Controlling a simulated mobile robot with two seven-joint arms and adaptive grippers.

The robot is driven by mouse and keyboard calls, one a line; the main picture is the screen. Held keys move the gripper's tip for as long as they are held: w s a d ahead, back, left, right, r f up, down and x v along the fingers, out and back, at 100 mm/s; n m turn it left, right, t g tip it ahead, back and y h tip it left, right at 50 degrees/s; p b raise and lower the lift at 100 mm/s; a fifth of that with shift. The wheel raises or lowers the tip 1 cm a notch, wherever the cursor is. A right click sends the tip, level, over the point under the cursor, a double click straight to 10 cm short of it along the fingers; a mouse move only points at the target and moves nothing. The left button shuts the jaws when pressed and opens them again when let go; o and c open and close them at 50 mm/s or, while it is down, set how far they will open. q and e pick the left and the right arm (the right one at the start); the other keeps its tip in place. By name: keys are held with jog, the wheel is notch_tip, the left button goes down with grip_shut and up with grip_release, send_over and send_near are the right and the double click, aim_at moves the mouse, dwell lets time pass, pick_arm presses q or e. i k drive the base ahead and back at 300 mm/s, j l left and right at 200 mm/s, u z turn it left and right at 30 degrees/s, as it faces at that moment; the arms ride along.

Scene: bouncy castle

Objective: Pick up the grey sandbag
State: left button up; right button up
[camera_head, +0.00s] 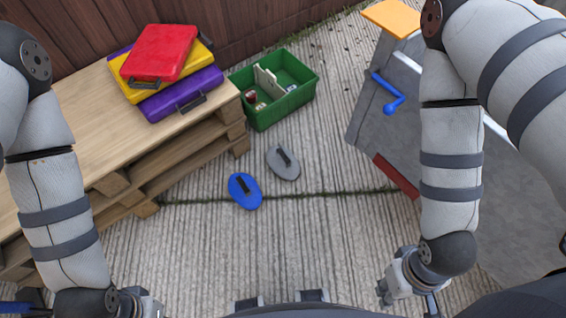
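The grey sandbag (285,169) is a small flat oval with a black strap on top. It lies on the ribbed concrete ground near the middle of the head view, fully visible. A similar blue sandbag (241,201) lies just below and left of it. My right gripper (408,302) is at the bottom edge, right of centre, well away from both sandbags. Its fingers look apart with nothing between them. My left gripper (145,304) is at the bottom left, mostly cut off by the frame, so its fingers are hidden.
A wooden pallet table (75,122) on the left holds stacked red (160,50), yellow and purple cases. A green crate (290,105) with small items stands behind the grey sandbag. A grey board-like structure (385,130) with a blue crank stands right. Ground around the sandbags is clear.

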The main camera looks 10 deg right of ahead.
aim_at(281, 161)
jog(key=i+j+z, duration=0.15)
jog(key=j+z, duration=0.15)
jog(key=z, duration=0.2)
jog(key=i+j+z, duration=0.1)
jog(key=j+z, duration=0.25)
jog(key=z, duration=0.15)
jog(key=j+z, duration=0.35)
jog(key=z, duration=0.15)
jog(key=j+z, duration=0.75)
jog(key=z, duration=0.2)
jog(key=k+j+z, duration=0.2)
jog(key=z, duration=0.3)
jog(key=j, duration=0.1)
